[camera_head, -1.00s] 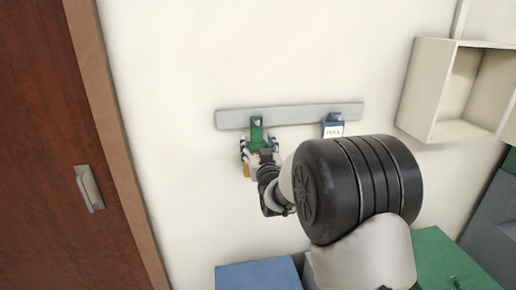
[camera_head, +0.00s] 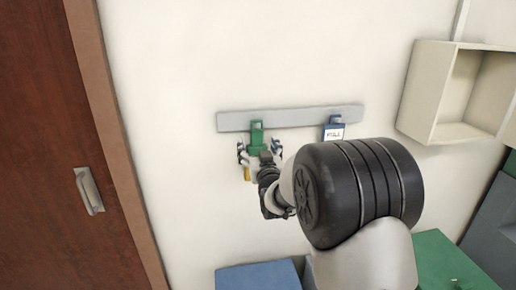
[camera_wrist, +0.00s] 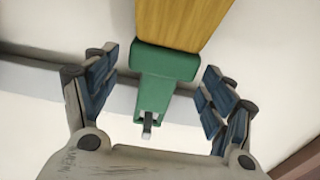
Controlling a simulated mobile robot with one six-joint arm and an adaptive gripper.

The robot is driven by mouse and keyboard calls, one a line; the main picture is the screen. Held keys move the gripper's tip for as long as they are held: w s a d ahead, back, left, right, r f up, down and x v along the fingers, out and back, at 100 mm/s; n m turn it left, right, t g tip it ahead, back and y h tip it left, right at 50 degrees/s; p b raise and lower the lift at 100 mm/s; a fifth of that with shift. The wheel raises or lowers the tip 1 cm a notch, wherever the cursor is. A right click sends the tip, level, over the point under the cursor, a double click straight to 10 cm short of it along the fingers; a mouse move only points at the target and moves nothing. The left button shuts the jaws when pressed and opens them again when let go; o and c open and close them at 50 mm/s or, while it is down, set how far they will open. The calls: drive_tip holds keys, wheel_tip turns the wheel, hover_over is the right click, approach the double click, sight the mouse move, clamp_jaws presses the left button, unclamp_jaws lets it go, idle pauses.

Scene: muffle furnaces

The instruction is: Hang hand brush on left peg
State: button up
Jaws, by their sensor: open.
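The hand brush (camera_head: 257,133) has a green upper part and a yellow-brown lower part. It hangs upright at the left end of the grey rail (camera_head: 290,118) on the wall. In the wrist view, the brush's green part (camera_wrist: 165,75) has a hole with the metal peg (camera_wrist: 148,121) showing in it, and the yellow-brown part (camera_wrist: 185,22) runs to the top edge. My gripper (camera_head: 260,150) is open, with its blue-padded fingers (camera_wrist: 158,90) spread on both sides of the brush and apart from it.
A blue item with a white label (camera_head: 333,131) hangs at the right end of the rail. An open cream shelf box (camera_head: 428,92) is on the wall at right. A brown door (camera_head: 45,150) stands at left. Blue (camera_head: 258,276) and green (camera_head: 448,262) surfaces lie below.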

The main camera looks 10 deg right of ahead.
drive_tip(key=shift+o, duration=0.3)
drive_tip(key=shift+s, duration=0.1)
drive_tip(key=s+f+g, duration=0.2)
drive_tip(key=s+g, duration=0.2)
drive_tip(key=s, duration=1.2)
drive_tip(key=s+f+g, duration=0.2)
drive_tip(key=s+g, duration=0.3)
drive_tip(key=s, duration=1.2)
drive_tip(key=s+f+g, duration=0.2)
drive_tip(key=s+g, duration=0.3)
drive_tip(key=s, duration=1.1)
drive_tip(key=shift+s+f, duration=0.15)
drive_tip(key=shift+f, duration=0.1)
